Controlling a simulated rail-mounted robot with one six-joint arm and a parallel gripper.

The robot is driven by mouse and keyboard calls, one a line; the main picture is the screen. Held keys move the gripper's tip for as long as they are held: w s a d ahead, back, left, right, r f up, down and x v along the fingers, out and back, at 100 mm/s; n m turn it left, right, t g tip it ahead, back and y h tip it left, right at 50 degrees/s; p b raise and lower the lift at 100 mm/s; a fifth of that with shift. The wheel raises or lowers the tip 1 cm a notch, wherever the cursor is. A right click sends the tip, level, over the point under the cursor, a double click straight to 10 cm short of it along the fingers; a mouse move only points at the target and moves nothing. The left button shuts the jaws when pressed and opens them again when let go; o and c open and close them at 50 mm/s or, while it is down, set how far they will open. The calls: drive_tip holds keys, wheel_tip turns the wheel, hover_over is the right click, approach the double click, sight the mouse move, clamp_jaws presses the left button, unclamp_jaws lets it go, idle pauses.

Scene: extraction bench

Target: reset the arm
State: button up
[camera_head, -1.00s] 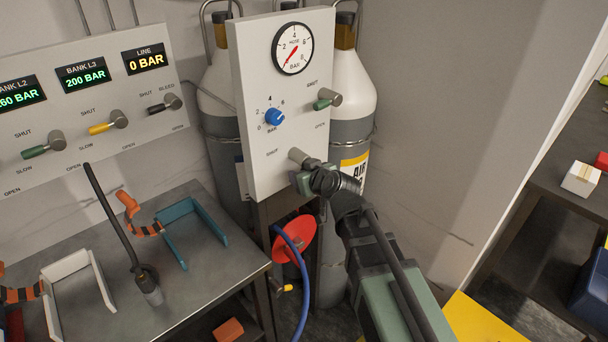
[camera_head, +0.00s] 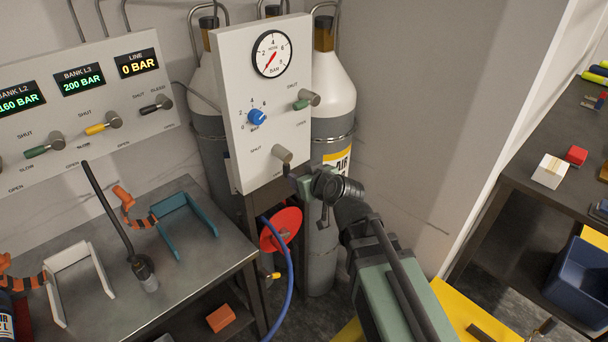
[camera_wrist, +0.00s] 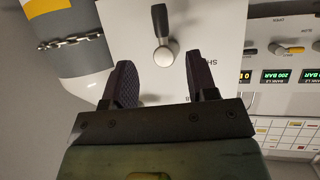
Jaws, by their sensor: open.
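My gripper (camera_head: 306,186) is just in front of the lower right edge of the white regulator panel (camera_head: 236,135). In the wrist view my gripper (camera_wrist: 160,80) shows two dark fingers spread apart with nothing between them. Beyond the fingertips is the panel's lowest valve knob (camera_wrist: 166,52), with its dark handle pointing up in that view. In the head view this knob (camera_head: 282,154) is just up and left of my gripper, apart from it; its handle is partly hidden and appears to point down.
Gas cylinders (camera_head: 334,90) stand behind the panel. A red disc (camera_head: 281,230) and blue hose (camera_head: 290,285) are below it. A steel bench (camera_head: 195,255) with holders is at left. A dark shelf (camera_head: 540,195) is at right. Bare wall lies between panel and shelf.

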drive_tip(key=s+d+f+m+g+h, duration=0.3)
drive_tip(key=s+d+f+g, duration=0.35)
drive_tip(key=s+f, duration=0.25)
drive_tip(key=s+d+f+m+g+h, duration=0.1)
drive_tip(key=s+d+m+g+h, duration=0.2)
drive_tip(key=d, duration=0.9)
drive_tip(key=s+g, duration=0.1)
drive_tip(key=s, duration=0.2)
drive_tip(key=shift+s+m+h, duration=0.15)
drive_tip(key=shift+m+h, duration=0.15)
drive_tip(key=shift+h, duration=0.1)
